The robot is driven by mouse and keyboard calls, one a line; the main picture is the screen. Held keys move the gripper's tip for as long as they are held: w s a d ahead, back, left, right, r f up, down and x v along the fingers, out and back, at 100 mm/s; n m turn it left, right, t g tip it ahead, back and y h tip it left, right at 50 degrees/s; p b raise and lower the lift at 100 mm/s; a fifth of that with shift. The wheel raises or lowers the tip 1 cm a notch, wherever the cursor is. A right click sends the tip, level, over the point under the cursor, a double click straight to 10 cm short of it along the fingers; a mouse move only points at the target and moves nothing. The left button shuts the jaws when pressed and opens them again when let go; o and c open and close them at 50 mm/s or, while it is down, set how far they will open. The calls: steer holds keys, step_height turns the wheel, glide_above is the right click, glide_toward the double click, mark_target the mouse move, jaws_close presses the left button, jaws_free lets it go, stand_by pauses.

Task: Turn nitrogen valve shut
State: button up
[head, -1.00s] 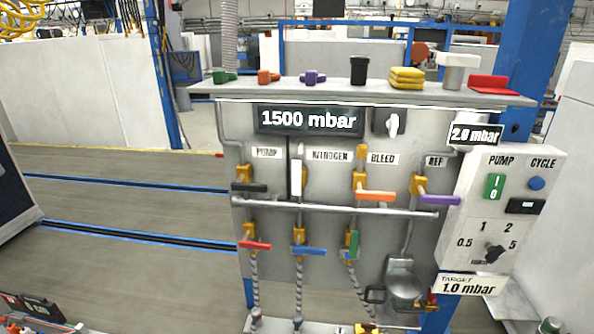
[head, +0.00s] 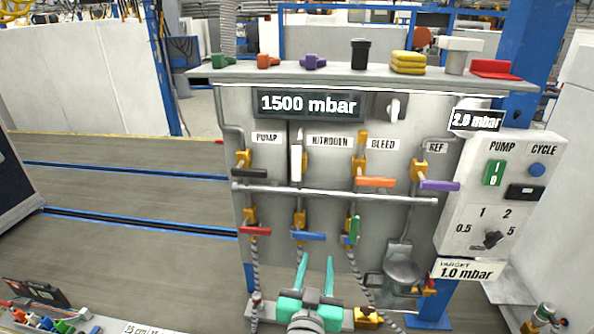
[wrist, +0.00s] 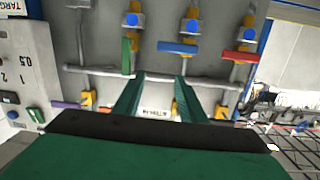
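The nitrogen valve's white handle (head: 296,163) stands upright beside the NITROGEN label (head: 329,142) on the grey panel in the head view. My gripper (head: 316,260) is at the bottom middle, below the lower valve row, with two green fingers pointing up. In the upside-down wrist view its fingers (wrist: 160,78) are apart, with nothing between them but panel behind. The gripper is open, empty and apart from the white handle. I cannot make out the white handle clearly in the wrist view; a finger may hide it.
A horizontal rail (head: 335,194) crosses below the upper handles. The black pump handle (head: 250,171) and orange bleed handle (head: 375,181) flank the white one. Below hang red (head: 255,231), blue (head: 308,236) and upright green (head: 354,230) handles. The display (head: 308,104) reads 1500 mbar.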

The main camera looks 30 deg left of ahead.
steer(key=w+a+r, duration=0.2)
steer(key=a+r, duration=0.3)
steer(key=r, duration=0.7)
steer(key=n, duration=0.1)
glide_toward(296, 156)
steer(key=shift+t+y, duration=0.3)
steer(key=shift+y, duration=0.1)
steer(key=x, duration=1)
steer(key=shift+w+f, duration=0.4)
steer(key=shift+d, duration=0.1)
steer(key=shift+c, duration=0.4)
jaws_close()
